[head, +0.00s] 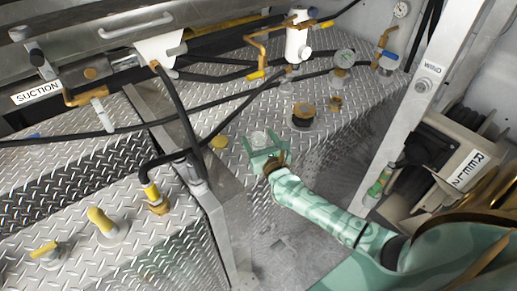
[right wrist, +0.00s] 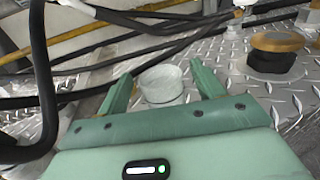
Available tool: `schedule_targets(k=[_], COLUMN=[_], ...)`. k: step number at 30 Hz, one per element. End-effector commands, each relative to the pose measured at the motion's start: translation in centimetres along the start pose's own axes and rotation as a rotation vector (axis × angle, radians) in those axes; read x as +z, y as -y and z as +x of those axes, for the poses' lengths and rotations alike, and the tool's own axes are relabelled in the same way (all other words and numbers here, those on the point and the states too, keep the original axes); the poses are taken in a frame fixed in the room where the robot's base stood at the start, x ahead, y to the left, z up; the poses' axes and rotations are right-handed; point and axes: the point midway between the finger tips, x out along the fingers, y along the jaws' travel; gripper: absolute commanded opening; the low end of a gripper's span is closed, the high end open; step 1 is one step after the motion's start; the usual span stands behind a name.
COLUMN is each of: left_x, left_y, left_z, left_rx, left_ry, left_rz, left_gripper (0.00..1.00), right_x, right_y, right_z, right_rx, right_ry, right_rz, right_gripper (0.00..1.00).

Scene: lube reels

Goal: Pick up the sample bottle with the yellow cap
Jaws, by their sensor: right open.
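A small clear, whitish jar (head: 259,137) stands on the diamond-plate deck; no yellow cap shows on it. It also shows in the right wrist view (right wrist: 163,85), between and a little beyond my fingers. A flat round yellow cap (head: 219,142) lies on the deck just left of the jar. My right gripper (head: 263,146) is open, with its two green fingers on either side of the jar. I cannot tell whether they touch it. In the right wrist view my right gripper (right wrist: 160,82) shows a gap between the fingers. My left gripper is not in view.
Black hoses (head: 236,109) cross the deck behind and left. A metal post (head: 190,165) stands at left, a reel (head: 445,160) at right. The deck's front edge is near.

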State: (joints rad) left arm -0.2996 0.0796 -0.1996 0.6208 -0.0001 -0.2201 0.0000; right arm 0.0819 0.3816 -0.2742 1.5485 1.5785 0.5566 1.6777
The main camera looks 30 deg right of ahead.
Motion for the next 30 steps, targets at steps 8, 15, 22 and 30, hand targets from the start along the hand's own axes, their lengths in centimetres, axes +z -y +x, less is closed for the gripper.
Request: schedule_targets(k=[8, 15, 22, 30], left_x=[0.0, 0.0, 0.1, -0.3], left_y=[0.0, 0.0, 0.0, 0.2], left_z=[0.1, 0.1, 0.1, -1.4], left_rx=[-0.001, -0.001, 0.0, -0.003], left_ry=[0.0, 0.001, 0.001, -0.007], left_rz=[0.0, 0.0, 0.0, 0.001], left_gripper=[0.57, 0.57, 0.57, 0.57], right_x=[0.0, 0.0, 0.0, 2.4], right_y=[0.0, 0.0, 0.0, 0.0], right_z=[0.9, 0.9, 0.9, 0.9], right_rx=[-0.001, -0.001, -0.001, -0.001], right_ry=[-0.001, -0.001, -0.001, 0.003], right_rz=[0.0, 0.0, 0.0, 0.002], right_gripper=[0.67, 0.2, 0.2, 0.2])
